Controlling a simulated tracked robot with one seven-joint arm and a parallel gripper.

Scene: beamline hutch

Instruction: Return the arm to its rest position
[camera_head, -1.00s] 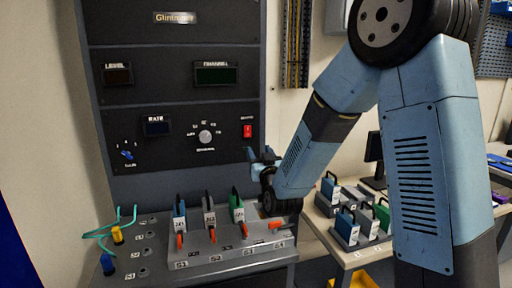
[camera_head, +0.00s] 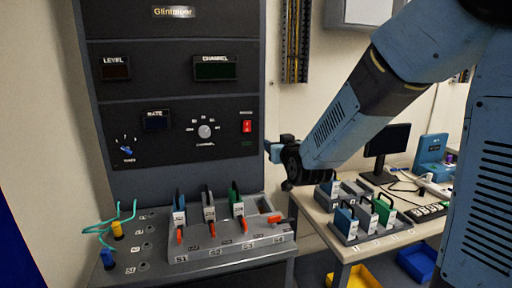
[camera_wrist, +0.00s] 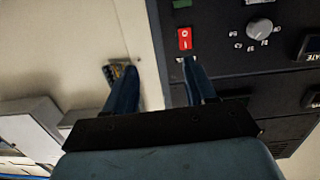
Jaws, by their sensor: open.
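My gripper (camera_head: 272,150) is at the end of my blue arm, beside the right edge of the dark instrument rack (camera_head: 180,180). In the wrist view its two blue fingers (camera_wrist: 160,88) stand apart with nothing between them. The rack's edge and the pale wall show behind them. The forearm slopes down to the left from the upper right in the head view, and my upper arm partly hides the right side.
A sloped panel (camera_head: 228,254) holds blue, grey and green modules with orange levers. A bench (camera_head: 318,216) at right bears more modules, a monitor (camera_head: 388,140) and cables. A red switch (camera_head: 247,126) is on the rack. Yellow (camera_head: 350,274) and blue bins sit below.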

